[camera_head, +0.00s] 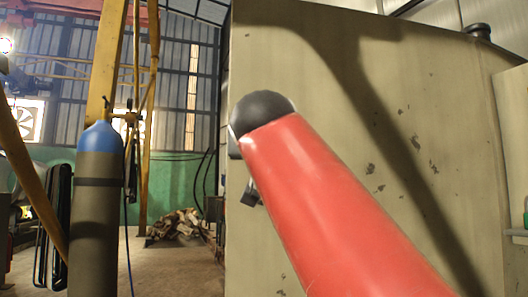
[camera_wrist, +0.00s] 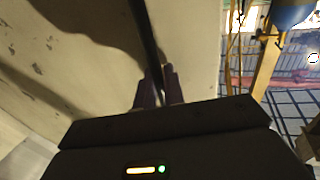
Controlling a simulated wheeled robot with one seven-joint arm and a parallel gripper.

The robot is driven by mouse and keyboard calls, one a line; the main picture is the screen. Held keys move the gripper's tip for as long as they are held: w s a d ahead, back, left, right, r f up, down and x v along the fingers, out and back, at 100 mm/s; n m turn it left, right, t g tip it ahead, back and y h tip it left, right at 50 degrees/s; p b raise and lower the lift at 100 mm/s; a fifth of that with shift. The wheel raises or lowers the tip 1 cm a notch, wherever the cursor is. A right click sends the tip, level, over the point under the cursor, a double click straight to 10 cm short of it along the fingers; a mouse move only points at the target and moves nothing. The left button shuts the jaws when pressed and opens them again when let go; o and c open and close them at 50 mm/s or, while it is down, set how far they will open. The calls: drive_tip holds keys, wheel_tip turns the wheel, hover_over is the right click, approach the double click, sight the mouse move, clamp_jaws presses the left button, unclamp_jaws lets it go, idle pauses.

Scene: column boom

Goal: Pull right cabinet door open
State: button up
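The beige cabinet door (camera_head: 400,90) fills the right of the head view, with chipped paint and a dark shadow band. In the wrist view the beige panel (camera_wrist: 60,70) fills the left and middle. A dark bar, seemingly the door handle (camera_wrist: 146,35), runs down from the top edge to between my gripper's fingers. My gripper (camera_wrist: 162,88) has its two fingers close together, one on each side of the bar, and looks shut on it. The bar's lower end is hidden by the fingers and gripper body. In the head view my red arm hides most of the gripper and handle.
A blue-topped gas cylinder (camera_head: 98,200) stands left of the cabinet beside a yellow post (camera_head: 106,60). A heap of scrap (camera_head: 175,225) lies on the floor farther back. Open floor shows between the cylinder and the cabinet's left edge.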

drive_tip(key=o, duration=0.4)
drive_tip(key=shift+c, duration=0.2)
drive_tip(key=s+b, duration=0.1)
drive_tip(key=s, duration=0.6)
drive_tip(key=shift+s+b, duration=0.3)
drive_tip(key=shift+s, duration=0.1)
drive_tip(key=shift+d, duration=0.15)
drive_tip(key=d+f+n+g, duration=0.1)
drive_tip(key=d+f+g, duration=0.35)
drive_tip(key=f, duration=0.75)
drive_tip(key=d+f+g, duration=0.2)
drive_tip(key=d+f, duration=0.5)
drive_tip(key=f, duration=0.4)
drive_tip(key=s+d+f+m+g, duration=0.1)
drive_tip(key=s+d+f+g, duration=0.1)
drive_tip(key=s+f, duration=0.65)
drive_tip(key=s+d+f+g, duration=0.2)
drive_tip(key=s+f, duration=0.1)
drive_tip(key=f, duration=1.1)
drive_tip(key=s+d+f+m+g, duration=0.15)
drive_tip(key=s+f, duration=0.35)
drive_tip(key=f, duration=0.6)
wheel_tip(320, 180, up, 14)
drive_tip(key=n+p, duration=0.1)
drive_tip(key=p, duration=1.2)
drive_tip(key=shift+w+r+h, duration=0.15)
drive_tip(key=shift+h, duration=0.15)
